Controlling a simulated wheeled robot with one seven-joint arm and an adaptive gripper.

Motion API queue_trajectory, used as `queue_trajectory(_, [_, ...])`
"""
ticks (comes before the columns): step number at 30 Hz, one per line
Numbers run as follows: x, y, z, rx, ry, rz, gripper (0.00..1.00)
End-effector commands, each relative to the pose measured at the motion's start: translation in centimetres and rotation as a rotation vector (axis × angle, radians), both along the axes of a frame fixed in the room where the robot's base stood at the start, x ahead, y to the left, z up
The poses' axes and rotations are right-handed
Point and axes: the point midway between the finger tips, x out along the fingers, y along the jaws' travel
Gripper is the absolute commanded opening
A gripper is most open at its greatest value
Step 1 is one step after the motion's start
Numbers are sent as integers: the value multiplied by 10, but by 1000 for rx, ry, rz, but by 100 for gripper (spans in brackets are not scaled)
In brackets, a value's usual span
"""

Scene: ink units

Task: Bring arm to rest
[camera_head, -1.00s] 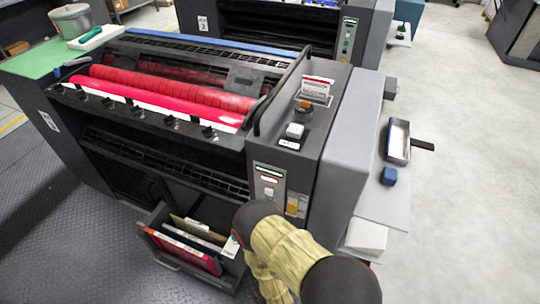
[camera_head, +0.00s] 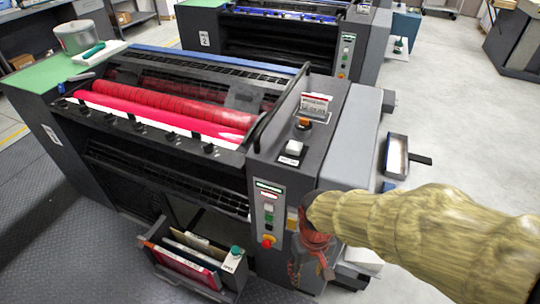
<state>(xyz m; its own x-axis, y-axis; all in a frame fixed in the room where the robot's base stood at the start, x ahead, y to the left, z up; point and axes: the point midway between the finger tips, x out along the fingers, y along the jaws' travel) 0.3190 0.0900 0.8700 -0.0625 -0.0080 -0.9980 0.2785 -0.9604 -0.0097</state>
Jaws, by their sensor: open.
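My arm, in a yellowish sleeve (camera_head: 420,228), reaches in from the right edge in the head view. Its end is in front of the right side of the near ink unit (camera_head: 225,185). My gripper (camera_head: 312,272) hangs below the sleeve's dark end, pointing down, beside the unit's button panel (camera_head: 268,212). It is dark and reddish and hard to make out against the unit. It is open, and I see nothing held in it.
An open drawer (camera_head: 150,243) with folders juts from the unit's lower front, left of my gripper. A metal tray (camera_head: 396,155) sits on the unit's right side, with a blue block (camera_head: 389,186) partly behind my sleeve. Floor on the far right is clear.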

Motion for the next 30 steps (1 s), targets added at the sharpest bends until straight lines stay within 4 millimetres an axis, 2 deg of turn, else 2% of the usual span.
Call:
queue_trajectory(1, [-4, -10, 26, 7, -30, -23, 46])
queue_trajectory(6, [-19, -37, 94, 27, -142, -93, 46])
queue_trajectory(12, [-21, -64, 167, 62, -374, -181, 46])
queue_trajectory(16, [-21, -77, 206, 74, -495, -229, 46])
queue_trajectory(18, [-23, -82, 218, 74, -533, -248, 46])
queue_trajectory(21, [-24, -89, 225, 71, -555, -271, 46])
queue_trajectory(27, [-24, -91, 224, 68, -552, -279, 46])
queue_trajectory(30, [-24, -91, 224, 68, -552, -278, 40])
